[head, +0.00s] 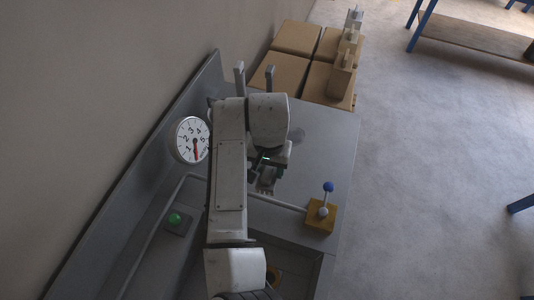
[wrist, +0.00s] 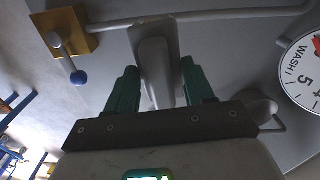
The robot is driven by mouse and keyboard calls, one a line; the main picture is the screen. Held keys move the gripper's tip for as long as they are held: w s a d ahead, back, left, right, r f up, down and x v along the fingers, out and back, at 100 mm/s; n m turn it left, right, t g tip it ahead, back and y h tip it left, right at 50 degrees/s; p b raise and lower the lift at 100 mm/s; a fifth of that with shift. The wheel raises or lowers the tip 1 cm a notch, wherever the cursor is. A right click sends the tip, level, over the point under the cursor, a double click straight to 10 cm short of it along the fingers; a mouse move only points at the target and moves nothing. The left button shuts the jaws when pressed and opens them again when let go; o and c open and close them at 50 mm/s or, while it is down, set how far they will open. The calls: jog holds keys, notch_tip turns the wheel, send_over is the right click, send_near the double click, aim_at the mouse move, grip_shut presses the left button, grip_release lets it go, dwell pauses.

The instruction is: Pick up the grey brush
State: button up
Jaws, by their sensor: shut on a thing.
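The grey brush (wrist: 156,65) shows in the wrist view as a long grey body between the two green fingers of my gripper (wrist: 158,85). The fingers are shut on it, one on each side. In the head view my gripper (head: 266,182) is over the grey worktop, right of my arm, and the brush is hard to make out there. I cannot tell whether the brush touches the worktop.
A yellow box (head: 320,216) with a blue-knobbed lever stands right, at the end of a grey pipe. A round dial (head: 193,139) and green button (head: 174,219) are left. Cardboard boxes (head: 298,38) stand behind. A rounded grey thing (wrist: 254,111) is beside my gripper.

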jog(key=s+d+r, duration=0.1)
jog(key=s+r, duration=0.2)
jog(key=s, duration=0.5)
jog(key=shift+r+p, duration=0.3)
jog(key=shift+p, duration=0.15)
